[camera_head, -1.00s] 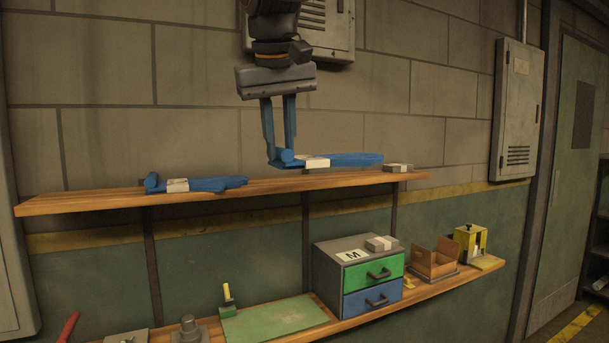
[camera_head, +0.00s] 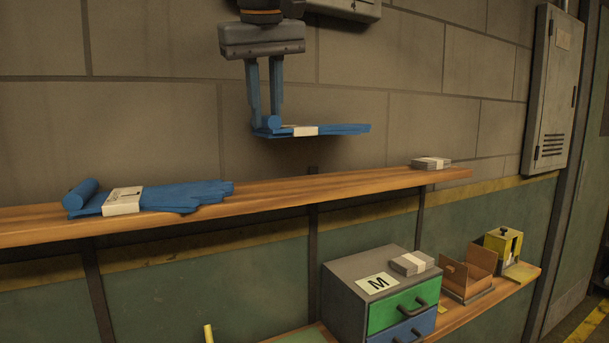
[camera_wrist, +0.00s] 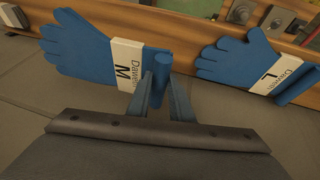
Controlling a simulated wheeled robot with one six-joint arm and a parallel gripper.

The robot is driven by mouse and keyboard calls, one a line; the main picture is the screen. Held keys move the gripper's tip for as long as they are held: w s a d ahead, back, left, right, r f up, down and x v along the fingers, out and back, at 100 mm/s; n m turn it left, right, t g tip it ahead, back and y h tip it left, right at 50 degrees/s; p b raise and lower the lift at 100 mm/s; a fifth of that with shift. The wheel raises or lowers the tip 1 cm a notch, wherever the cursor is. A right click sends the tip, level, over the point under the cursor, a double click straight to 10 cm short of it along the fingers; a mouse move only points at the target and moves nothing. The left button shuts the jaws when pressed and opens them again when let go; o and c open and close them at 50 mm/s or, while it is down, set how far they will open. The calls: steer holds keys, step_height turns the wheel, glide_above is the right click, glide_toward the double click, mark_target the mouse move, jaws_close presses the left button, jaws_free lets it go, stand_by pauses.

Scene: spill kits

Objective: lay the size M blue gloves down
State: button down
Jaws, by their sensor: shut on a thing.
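My gripper (camera_head: 264,126) is shut on the rolled cuff of a pair of blue gloves (camera_head: 345,129) with a white paper band. In the wrist view the band on these held gloves (camera_wrist: 82,50) reads M, and my gripper (camera_wrist: 162,80) pinches their cuff end. In the head view they hang level in the air above the upper wooden shelf, clear of it. A second pair of blue gloves (camera_head: 185,194) lies on the left of that shelf. In the wrist view the band of this other pair (camera_wrist: 240,55) reads L.
The upper shelf (camera_head: 300,193) is bare between the lying gloves and a small banded grey stack (camera_head: 430,163) at its right end. Below stands a drawer cabinet (camera_head: 345,285) marked M, with a green and a blue drawer. A wooden holder (camera_head: 470,278) and yellow box (camera_head: 503,243) stand beside it.

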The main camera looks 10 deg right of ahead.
step_height(320, 180, down, 10)
steer(key=shift+r+p, duration=0.15)
steer(key=shift+p, duration=0.75)
steer(key=c, duration=1.6)
jaws_free()
steer(key=b+v, duration=0.2)
steer(key=v, duration=1)
steer(key=shift+s, duration=0.1)
